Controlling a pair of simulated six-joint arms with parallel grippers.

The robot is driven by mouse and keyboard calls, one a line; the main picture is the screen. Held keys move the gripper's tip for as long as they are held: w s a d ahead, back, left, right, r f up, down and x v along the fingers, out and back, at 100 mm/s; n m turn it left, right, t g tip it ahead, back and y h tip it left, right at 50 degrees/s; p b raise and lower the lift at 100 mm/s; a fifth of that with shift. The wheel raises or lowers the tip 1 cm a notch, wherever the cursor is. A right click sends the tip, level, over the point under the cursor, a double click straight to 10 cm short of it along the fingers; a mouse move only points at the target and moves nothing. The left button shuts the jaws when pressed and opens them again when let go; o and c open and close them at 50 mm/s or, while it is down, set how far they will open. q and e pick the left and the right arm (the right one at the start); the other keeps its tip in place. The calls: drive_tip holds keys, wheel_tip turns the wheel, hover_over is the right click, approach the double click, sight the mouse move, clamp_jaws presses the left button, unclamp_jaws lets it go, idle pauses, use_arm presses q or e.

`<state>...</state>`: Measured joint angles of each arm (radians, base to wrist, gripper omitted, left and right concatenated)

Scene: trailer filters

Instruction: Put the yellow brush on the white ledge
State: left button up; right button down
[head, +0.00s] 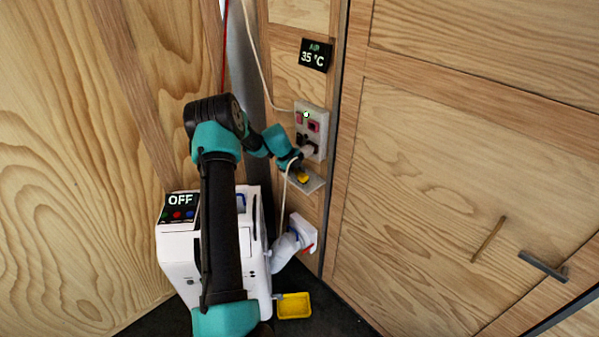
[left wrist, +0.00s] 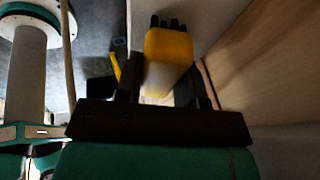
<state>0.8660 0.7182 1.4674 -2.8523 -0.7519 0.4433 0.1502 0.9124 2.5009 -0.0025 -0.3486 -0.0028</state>
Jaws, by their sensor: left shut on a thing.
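The yellow brush (head: 303,177) is at the tip of my left arm, small in the head view. The left wrist view shows it large, with a yellow body (left wrist: 168,48) and dark bristles at its far end. My left gripper (left wrist: 170,82) is shut on it, one dark finger on each side. The white ledge (head: 315,185) is a small plate on the wooden wall, below the socket panel. The brush appears over or at this ledge; whether they touch I cannot tell. My right gripper is not in view.
A socket panel (head: 312,125) with a plugged cable is just above the ledge. A white machine (head: 178,248) marked OFF stands below left, with a hose (head: 284,252) to a wall fitting. A yellow tray (head: 293,306) lies on the dark floor. A wooden door stands at right.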

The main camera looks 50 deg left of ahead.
use_arm(q)
drive_tip(key=shift+w+f, duration=0.1)
drive_tip(key=shift+w, duration=0.7)
drive_tip(key=o, duration=0.9)
drive_tip(key=shift+f, duration=0.2)
